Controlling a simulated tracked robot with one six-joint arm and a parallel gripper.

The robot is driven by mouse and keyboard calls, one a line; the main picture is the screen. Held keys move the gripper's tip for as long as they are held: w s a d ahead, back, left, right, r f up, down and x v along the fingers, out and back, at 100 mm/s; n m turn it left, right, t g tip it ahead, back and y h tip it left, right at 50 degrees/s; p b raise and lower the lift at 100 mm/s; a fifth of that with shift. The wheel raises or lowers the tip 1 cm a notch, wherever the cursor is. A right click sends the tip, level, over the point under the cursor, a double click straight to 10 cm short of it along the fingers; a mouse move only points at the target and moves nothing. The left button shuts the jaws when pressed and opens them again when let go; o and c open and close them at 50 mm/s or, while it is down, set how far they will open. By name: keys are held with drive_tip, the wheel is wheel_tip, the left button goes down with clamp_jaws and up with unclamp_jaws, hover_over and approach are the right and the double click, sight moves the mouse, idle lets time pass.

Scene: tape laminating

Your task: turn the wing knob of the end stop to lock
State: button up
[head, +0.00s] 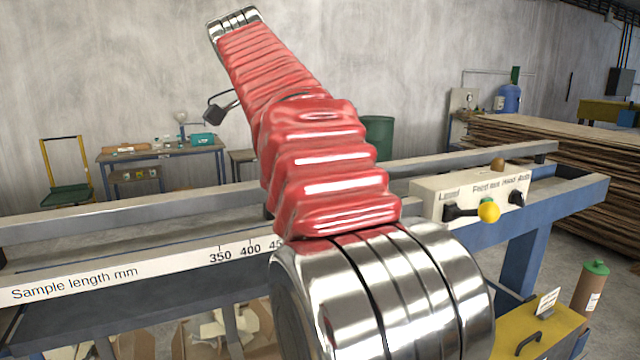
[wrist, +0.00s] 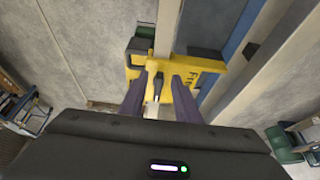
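In the wrist view, the yellow end stop (wrist: 207,63) sits across a pale rail, with dark parts at its top and partly readable lettering on its right side. A thin dark and pale piece, apparently the wing knob (wrist: 157,86), stands between the fingertips of my gripper (wrist: 160,82). The two purple-grey fingers are apart on either side of it, with gaps showing, and the gripper looks open. Contact with the knob cannot be made out. In the head view, my red-sleeved arm covers the middle, and neither the gripper nor the end stop shows.
A sample length scale (head: 120,275) runs along the machine's front rail. A cream control box (head: 468,197) with a yellow-ball lever (head: 489,212) stands right of my arm. Stacked boards (head: 560,165) lie behind; a bench (head: 160,155) stands back left.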

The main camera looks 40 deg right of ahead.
drive_tip(key=w+a, duration=0.1)
drive_tip(key=a, duration=0.4)
drive_tip(key=w+a, duration=0.1)
drive_tip(key=a, duration=0.2)
drive_tip(key=shift+w+a, duration=0.25)
drive_tip(key=shift+w, duration=0.1)
